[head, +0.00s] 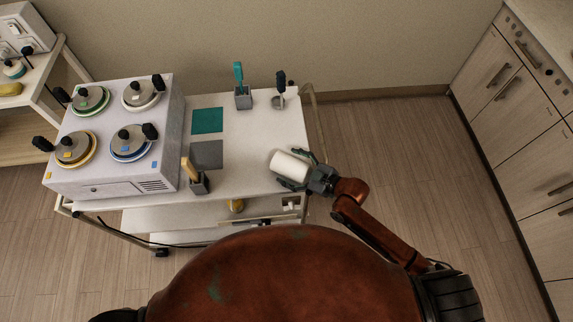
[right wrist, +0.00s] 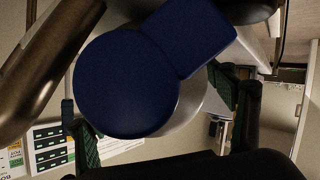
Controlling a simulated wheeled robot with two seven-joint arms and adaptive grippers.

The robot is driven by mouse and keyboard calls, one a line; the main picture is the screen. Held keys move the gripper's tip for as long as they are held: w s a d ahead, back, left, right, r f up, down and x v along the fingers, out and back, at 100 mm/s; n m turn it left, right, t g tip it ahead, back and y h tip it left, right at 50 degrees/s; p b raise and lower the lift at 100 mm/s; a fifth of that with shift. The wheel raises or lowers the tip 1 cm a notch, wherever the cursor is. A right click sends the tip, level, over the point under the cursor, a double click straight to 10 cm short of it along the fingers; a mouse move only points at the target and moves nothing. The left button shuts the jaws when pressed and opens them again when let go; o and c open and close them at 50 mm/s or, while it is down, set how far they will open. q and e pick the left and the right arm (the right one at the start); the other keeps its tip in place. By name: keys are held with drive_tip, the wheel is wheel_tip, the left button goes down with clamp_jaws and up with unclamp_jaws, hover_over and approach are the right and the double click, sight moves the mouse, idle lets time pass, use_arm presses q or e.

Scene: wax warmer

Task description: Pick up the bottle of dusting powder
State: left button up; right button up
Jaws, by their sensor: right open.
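The powder bottle (head: 291,163) is a white cylinder at the right end of the cart top. In the head view it looks tilted or lying, but I cannot tell which. My right gripper (head: 301,170) is open around it from the right, one finger on each side. In the right wrist view a round dark blue part (right wrist: 123,83) with a flat blue tab faces the camera, with the white body (right wrist: 186,108) behind it. The green finger pads (right wrist: 165,128) stand on both sides; contact is not clear. My left gripper is not in view.
A white wax warmer (head: 110,185) with several lidded pots fills the cart's left. Teal (head: 207,121) and grey (head: 206,155) mats lie mid-cart. Holders with a teal spatula (head: 243,98), a dark-handled tool (head: 279,92) and wooden sticks (head: 196,177) stand nearby. Cabinets (head: 525,130) line the right.

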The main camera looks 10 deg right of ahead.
drive_tip(key=shift+w+a+f, duration=0.15)
drive_tip(key=shift+w+a, duration=0.05)
drive_tip(key=shift+w, duration=0.05)
drive_tip(key=c, duration=1.5)
